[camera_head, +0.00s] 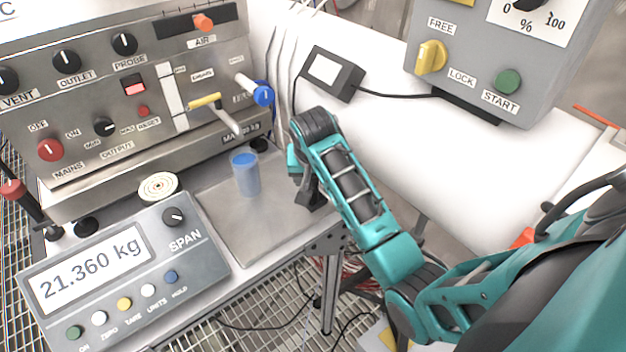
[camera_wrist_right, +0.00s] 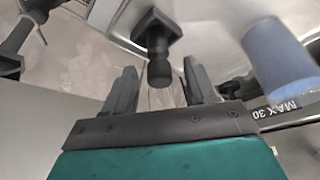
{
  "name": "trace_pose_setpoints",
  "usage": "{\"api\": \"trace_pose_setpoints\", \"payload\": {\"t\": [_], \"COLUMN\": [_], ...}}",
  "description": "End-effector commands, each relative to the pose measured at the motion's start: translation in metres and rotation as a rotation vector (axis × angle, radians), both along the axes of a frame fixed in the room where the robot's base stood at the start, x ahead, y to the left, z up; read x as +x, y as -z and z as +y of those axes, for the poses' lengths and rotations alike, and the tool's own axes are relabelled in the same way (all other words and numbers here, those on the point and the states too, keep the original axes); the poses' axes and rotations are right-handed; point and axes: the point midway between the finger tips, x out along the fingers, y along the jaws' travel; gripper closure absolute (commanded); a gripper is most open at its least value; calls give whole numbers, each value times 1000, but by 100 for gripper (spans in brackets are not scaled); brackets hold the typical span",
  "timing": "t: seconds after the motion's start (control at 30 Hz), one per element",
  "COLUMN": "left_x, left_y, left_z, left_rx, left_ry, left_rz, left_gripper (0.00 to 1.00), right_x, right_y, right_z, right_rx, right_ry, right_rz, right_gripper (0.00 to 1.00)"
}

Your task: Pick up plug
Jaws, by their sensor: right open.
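A black plug (camera_wrist_right: 158,48), with a blocky head and a narrower round end, shows in the right wrist view. It lies between and beyond the two fingers of my right gripper (camera_wrist_right: 162,70), with visible gaps on both sides. The right gripper is open and empty. In the head view my right gripper (camera_head: 307,192) reaches down at the right side of the steel plate, right of the blue cylinder. I cannot pick out the plug for sure there; the gripper and wrist hide that spot. My left gripper is not in view.
A blue cylinder (camera_head: 245,175) stands on the steel plate (camera_head: 270,220); it also shows in the right wrist view (camera_wrist_right: 280,52). A control panel (camera_head: 100,90) with knobs rises behind. A scale display (camera_head: 95,268) reads 21.360 kg. A grey box (camera_head: 480,60) is at the upper right.

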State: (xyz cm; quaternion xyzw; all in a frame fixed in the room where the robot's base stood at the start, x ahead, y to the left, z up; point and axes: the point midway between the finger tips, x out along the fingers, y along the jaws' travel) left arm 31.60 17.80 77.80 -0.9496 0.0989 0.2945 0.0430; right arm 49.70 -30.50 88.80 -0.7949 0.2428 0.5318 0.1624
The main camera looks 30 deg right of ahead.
Motion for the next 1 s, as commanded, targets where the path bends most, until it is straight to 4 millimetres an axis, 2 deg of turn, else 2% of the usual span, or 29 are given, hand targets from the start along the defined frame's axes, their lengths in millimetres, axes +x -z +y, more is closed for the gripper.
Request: {"api": "trace_pose_setpoints", "payload": {"t": [0.13,0.43,1.0], "left_x": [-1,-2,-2], "left_y": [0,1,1], "left_z": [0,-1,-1], "left_rx": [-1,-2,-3], "left_ry": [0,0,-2], "left_rz": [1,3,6], "left_gripper": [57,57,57], "right_x": [-4,-5,-5], "right_y": [7,8,8], "right_z": [2,3,3], "right_rx": [0,0,0], "right_ry": [1,1,1], "right_rz": [-1,-1,-1], "right_gripper": [43,44,99]}}
